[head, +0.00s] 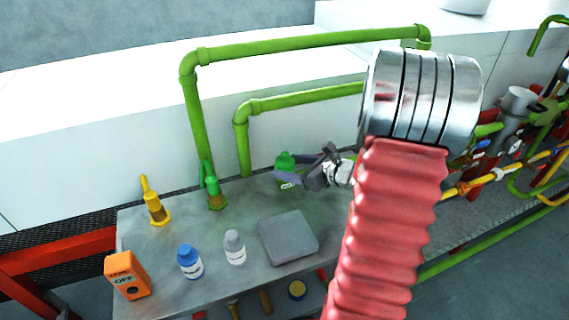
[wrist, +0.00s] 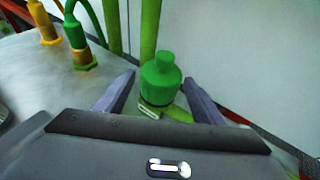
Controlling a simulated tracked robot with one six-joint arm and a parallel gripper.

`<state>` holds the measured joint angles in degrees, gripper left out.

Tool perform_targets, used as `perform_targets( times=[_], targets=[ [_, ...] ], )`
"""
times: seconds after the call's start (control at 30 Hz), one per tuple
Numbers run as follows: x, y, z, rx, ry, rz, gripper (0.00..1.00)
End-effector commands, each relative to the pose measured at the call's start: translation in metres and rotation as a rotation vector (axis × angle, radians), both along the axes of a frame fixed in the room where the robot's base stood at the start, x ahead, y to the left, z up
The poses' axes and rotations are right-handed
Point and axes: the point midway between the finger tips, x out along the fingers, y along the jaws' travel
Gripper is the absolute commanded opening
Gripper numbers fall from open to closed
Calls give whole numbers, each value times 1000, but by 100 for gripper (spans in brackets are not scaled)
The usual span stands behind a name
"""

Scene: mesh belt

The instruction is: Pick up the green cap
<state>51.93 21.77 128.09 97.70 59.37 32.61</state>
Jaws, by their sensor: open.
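The green cap (wrist: 162,76) tops a green bottle that stands upright on the grey bench, between my fingers in the wrist view. In the head view the green cap (head: 285,158) shows just left of my gripper (head: 303,169). My gripper also shows in the wrist view (wrist: 160,88), its two grey fingers apart, one on each side of the bottle. I see a gap between each finger and the bottle. The bottle's lower part is partly hidden by my gripper, with a pale label visible near its base.
A blue-capped bottle (head: 190,262), a grey-capped bottle (head: 234,248), a grey square block (head: 288,238) and an orange OFF box (head: 127,275) stand on the bench. Yellow (head: 154,203) and green (head: 213,190) fittings and green pipes (head: 300,42) rise at the back before a white wall.

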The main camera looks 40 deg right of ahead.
Motion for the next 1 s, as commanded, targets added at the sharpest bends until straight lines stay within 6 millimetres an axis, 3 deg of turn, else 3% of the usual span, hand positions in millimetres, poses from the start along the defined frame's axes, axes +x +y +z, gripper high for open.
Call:
perform_targets(
  times=[0.2, 0.73, 1.0],
  targets=[
    [17, 5, -8, 0, 0, 0, 63],
    [17, 4, -7, 0, 0, -1, 63],
    [17, 4, -7, 0, 0, -1, 44]
  ],
)
